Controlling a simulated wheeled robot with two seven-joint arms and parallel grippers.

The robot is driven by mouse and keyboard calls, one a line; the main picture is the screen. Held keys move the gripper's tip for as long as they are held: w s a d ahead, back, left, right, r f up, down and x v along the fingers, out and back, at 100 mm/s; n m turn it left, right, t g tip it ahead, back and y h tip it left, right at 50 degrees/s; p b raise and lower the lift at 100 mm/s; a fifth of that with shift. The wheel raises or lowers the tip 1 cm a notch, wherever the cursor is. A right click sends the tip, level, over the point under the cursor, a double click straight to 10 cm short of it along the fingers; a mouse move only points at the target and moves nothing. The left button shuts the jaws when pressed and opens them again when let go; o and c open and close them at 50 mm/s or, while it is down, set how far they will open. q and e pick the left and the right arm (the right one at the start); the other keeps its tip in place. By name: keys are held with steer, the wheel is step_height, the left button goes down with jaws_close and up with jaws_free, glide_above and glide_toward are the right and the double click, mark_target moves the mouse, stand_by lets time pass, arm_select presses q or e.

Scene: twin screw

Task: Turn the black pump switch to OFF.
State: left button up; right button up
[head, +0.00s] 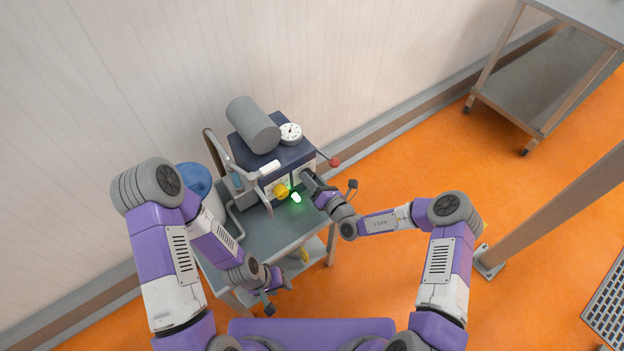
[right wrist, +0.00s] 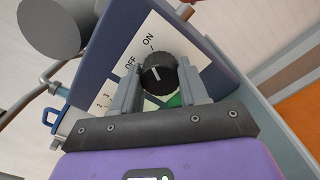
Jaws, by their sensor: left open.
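The black pump switch (right wrist: 158,73) is a round ridged knob with a white mark, on a pale panel lettered ON and OFF. Which label the mark points at is unclear. My right gripper (right wrist: 158,84) has one finger on each side of the switch, and both look in contact with it. My left gripper (head: 279,296) is open and empty, low in front of the cart, away from the switch.
The machine, with a grey cylinder (head: 253,125), a dial gauge (head: 290,133) and a yellow knob (head: 281,190), stands on a grey cart (head: 262,241). A green light (head: 296,197) glows by the right gripper. A blue-lidded container (head: 194,180) is at left.

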steer(key=shift+c, duration=1.2)
steer(key=shift+s+a+n+p, duration=0.1)
steer(key=shift+a+n+p, duration=0.05)
steer(key=shift+n+p, duration=5.35)
steer(key=shift+n+b, duration=0.35)
steer(key=shift+n, duration=0.25)
steer(key=o, duration=1.1)
steer(key=shift+c, duration=0.2)
